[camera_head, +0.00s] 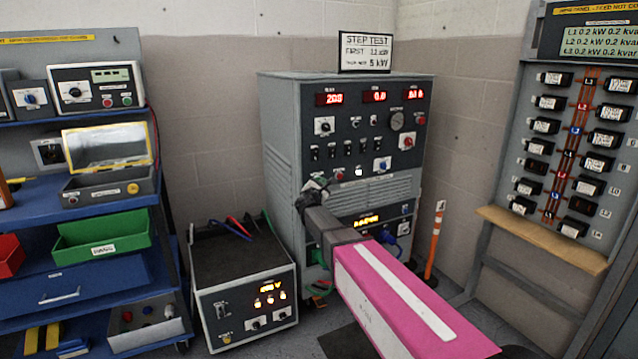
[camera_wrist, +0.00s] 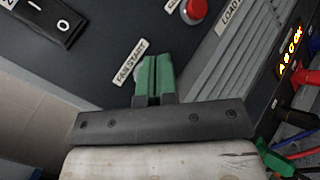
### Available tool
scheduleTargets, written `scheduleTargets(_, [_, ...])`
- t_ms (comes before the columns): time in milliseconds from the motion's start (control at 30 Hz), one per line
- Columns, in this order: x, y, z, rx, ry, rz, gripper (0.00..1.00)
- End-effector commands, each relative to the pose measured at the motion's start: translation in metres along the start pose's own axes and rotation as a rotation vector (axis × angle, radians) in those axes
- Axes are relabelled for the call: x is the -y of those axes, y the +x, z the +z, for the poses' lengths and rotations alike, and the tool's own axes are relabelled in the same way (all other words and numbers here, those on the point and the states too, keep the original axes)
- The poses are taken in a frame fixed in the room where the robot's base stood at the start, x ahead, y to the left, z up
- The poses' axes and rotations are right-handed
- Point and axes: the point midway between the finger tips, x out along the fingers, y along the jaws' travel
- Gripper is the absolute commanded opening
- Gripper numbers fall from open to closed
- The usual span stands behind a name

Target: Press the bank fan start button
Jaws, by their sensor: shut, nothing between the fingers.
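The load bank (camera_head: 282,150) is a tall grey cabinet with a dark front panel, red displays, switches and buttons. In the wrist view its panel (camera_wrist: 110,20) is close and tilted. A "FAN START" label (camera_wrist: 130,63) is just left of my green fingertips (camera_wrist: 153,60). A small pale edge beside the fingers may be the fan start button, which is mostly hidden behind them. A red button (camera_wrist: 195,10) lies up and to the right, apart from the fingers. My gripper (camera_head: 318,186) is shut and empty at the lower left of the panel. Contact cannot be told.
A black rocker switch (camera_wrist: 58,22) is at the upper left in the wrist view. A dark-topped unit (camera_head: 235,265) stands on the floor left of the bank. Blue shelving (camera_head: 80,275) is at left, a breaker panel (camera_head: 545,150) at right. Cables plug in below the grille.

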Motion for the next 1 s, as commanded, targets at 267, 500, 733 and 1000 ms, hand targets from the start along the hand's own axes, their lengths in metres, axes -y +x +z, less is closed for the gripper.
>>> scheduleTargets(267, [0.006, -0.008, 0.006, 0.0, 0.0, 0.0, 0.0])
scheduleTargets(500, [0.006, -0.008, 0.006, 0.0, 0.0, 0.0, 0.0])
scheduleTargets(733, [0.011, -0.016, 0.011, 0.0, 0.0, 0.0, 0.0])
scheduleTargets(1000, [0.023, -0.032, 0.024, 0.0, -0.001, 0.0, 0.0])
